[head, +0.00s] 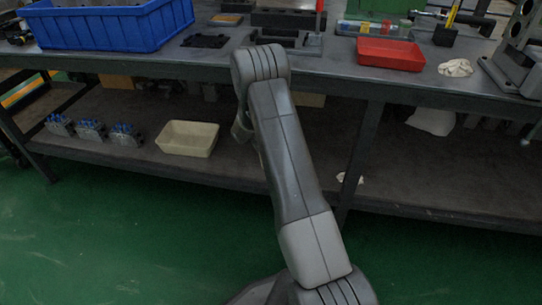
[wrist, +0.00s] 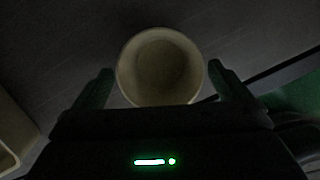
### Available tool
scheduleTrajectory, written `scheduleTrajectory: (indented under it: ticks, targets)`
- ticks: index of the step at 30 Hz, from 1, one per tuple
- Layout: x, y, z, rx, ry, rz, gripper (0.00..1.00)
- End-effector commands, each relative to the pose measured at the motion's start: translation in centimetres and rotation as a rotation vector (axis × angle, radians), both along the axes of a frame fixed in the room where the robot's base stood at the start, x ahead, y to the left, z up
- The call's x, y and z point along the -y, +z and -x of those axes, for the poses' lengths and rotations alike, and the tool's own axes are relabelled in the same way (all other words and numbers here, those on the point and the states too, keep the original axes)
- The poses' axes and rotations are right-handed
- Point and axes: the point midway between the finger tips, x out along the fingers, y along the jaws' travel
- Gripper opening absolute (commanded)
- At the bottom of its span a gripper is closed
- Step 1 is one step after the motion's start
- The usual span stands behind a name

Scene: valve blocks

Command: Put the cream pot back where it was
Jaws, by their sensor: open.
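The cream pot (wrist: 160,68) shows in the wrist view as a round, open-topped pot seen from above, apparently empty. It stands on the dark lower shelf. My gripper (wrist: 160,72) is open, with one finger on each side of the pot. Dark gaps show between the fingers and its wall, so it does not look gripped. In the head view my arm reaches to the bench front and hides the pot and most of the gripper.
A cream rectangular bin (head: 187,140) lies on the lower shelf, left of my arm. Several valve blocks (head: 92,130) stand farther left. The bench top (head: 330,68) overhangs the shelf, and a bench leg (head: 360,160) stands right of my arm.

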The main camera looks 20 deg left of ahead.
Motion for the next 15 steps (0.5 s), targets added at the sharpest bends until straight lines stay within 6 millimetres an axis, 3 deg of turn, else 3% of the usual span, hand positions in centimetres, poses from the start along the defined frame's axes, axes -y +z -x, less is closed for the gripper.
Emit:
scheduleTrajectory:
  ticks: [1, 6, 15]
  targets:
    - [-0.1, 1.7, 0.4, 0.001, 0.000, -0.001, 0.96]
    - [-0.3, 4.9, 1.4, 0.000, 0.000, -0.001, 0.96]
    - [-0.3, 7.3, 2.3, -0.001, -0.002, 0.001, 0.96]
